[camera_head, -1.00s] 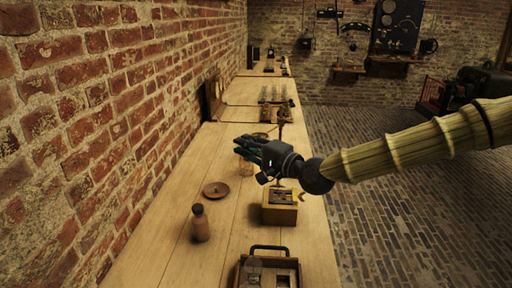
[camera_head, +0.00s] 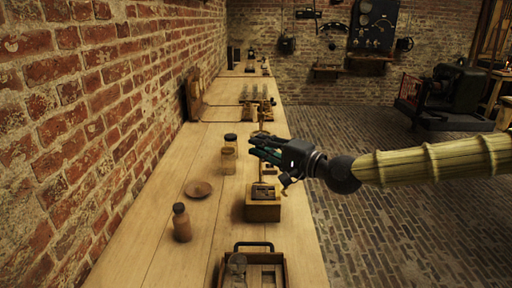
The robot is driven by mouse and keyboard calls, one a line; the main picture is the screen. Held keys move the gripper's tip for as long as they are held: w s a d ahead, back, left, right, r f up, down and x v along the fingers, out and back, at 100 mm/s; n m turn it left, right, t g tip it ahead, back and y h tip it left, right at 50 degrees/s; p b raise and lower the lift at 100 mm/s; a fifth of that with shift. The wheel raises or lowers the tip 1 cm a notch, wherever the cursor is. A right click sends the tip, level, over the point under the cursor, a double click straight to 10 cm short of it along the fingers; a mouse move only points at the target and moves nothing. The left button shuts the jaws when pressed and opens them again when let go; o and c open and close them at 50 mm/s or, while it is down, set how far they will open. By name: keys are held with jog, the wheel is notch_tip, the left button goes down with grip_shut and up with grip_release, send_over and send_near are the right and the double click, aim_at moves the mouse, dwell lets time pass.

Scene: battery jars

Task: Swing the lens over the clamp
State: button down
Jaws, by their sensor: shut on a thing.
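A wooden box (camera_head: 263,209) with a dark metal clamp (camera_head: 263,192) on top stands near the right edge of the bench. A thin brass upright (camera_head: 262,169) rises just behind it. My gripper (camera_head: 262,150) is above and behind the box, reaching in from the right, with its dark fingers pointing left. It is shut at the brass lens fitting by the upright. The fingers hide the held part, and the lens glass is too small to make out. A round brass piece (camera_head: 261,134) shows just beyond the fingers.
A brown dish (camera_head: 198,189), a brown bottle (camera_head: 181,223) and a tray (camera_head: 283,265) are nearer. A brick wall bounds the bench's left; open floor lies right.

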jog(key=shift+d+f, duration=0.1)
jog(key=shift+d, duration=0.05)
jog(key=c, duration=1.4)
grip_release()
jog(key=shift+d, duration=0.1)
jog(key=shift+o, duration=0.2)
jog(key=v, duration=1.2)
